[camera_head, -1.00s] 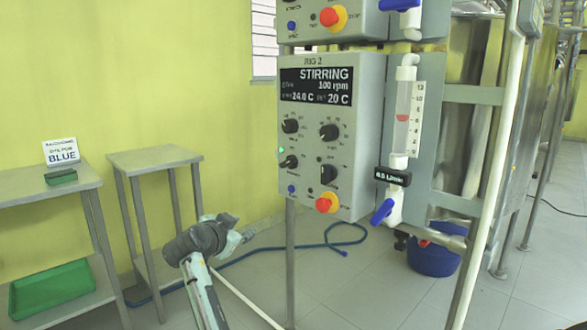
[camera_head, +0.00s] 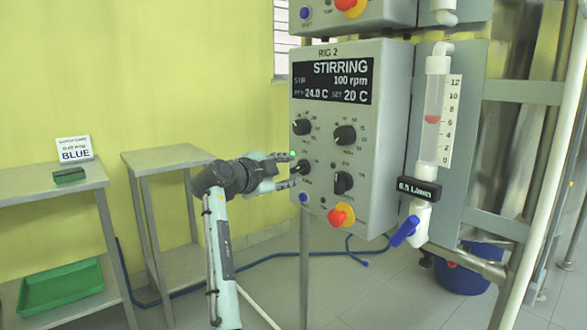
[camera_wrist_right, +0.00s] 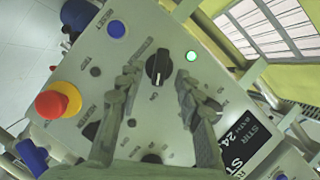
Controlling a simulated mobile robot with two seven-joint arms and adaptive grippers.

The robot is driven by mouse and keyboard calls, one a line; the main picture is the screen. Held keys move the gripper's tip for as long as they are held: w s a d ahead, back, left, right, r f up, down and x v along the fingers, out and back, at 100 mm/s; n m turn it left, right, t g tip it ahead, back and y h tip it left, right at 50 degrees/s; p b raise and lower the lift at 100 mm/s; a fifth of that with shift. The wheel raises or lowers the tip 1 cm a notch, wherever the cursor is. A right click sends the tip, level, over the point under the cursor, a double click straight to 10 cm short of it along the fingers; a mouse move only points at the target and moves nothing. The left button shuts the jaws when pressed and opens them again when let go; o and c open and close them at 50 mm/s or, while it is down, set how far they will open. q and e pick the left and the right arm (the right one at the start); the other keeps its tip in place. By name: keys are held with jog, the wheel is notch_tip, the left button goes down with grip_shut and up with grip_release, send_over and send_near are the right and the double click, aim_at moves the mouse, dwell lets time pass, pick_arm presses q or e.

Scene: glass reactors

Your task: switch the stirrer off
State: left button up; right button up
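The grey control box of rig 2 (camera_head: 385,110) has a display (camera_head: 334,81) reading STIRRING, 100 rpm, 24.0 C, set 20 C. A small black knob (camera_head: 301,167) sits low on the panel's left side, beside a lit green lamp (camera_head: 292,155). My right gripper (camera_head: 289,171) is at this knob, its fingers open above and below it. In the right wrist view the knob (camera_wrist_right: 158,68) lies between and just beyond the open fingertips (camera_wrist_right: 158,82); contact cannot be told. My left gripper is not in view.
Close by are a blue button (camera_head: 304,198), a red-and-yellow emergency stop (camera_head: 341,216), and other black knobs (camera_head: 345,135). A flow tube (camera_head: 434,110) with a blue-handled valve (camera_head: 405,232) stands at right. Steel tables (camera_head: 60,194) stand at left.

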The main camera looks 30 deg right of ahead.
jog(key=shift+x, duration=1.25)
grip_shut()
